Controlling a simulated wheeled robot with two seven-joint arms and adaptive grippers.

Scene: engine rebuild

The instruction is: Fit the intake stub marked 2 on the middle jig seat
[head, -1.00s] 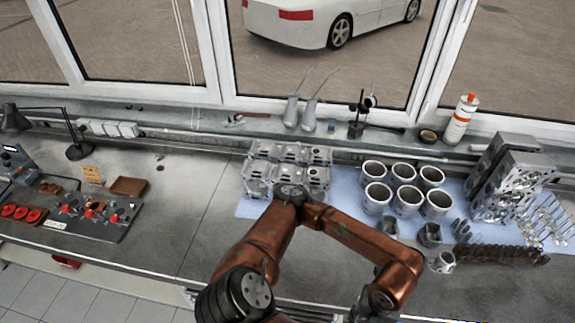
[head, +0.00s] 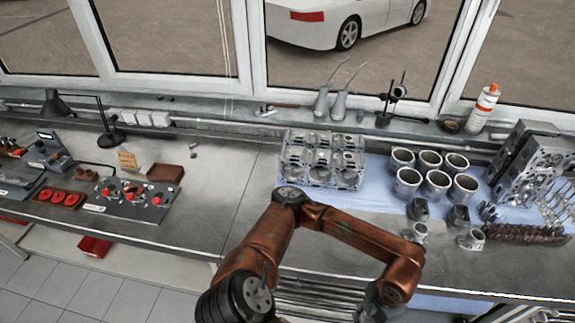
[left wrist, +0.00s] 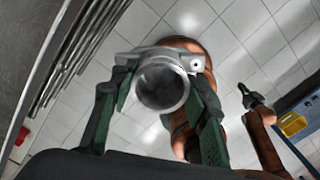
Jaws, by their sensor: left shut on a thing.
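My left gripper (left wrist: 160,95) is shut on a grey metal stub (left wrist: 163,88), a short round tube with a flange and a bolt hole. The wrist view looks into its open end, over the floor in front of the bench. No number is legible on it. In the head view my left arm reaches over the bench's front edge, and its far end hides the stub. A dark grey plate with red parts (head: 130,200), possibly the jig, lies on the bench left of the arm; its seats are unclear. My right gripper (left wrist: 252,97) hangs over the floor in the wrist view.
Two flanged light metal pieces (head: 471,240) stand at the bench front right. Several cylinder liners (head: 437,186), dark pistons and a crankshaft-like part (head: 525,234) lie nearby. An engine block (head: 322,158) stands behind my arm. The bench between block and plate is clear.

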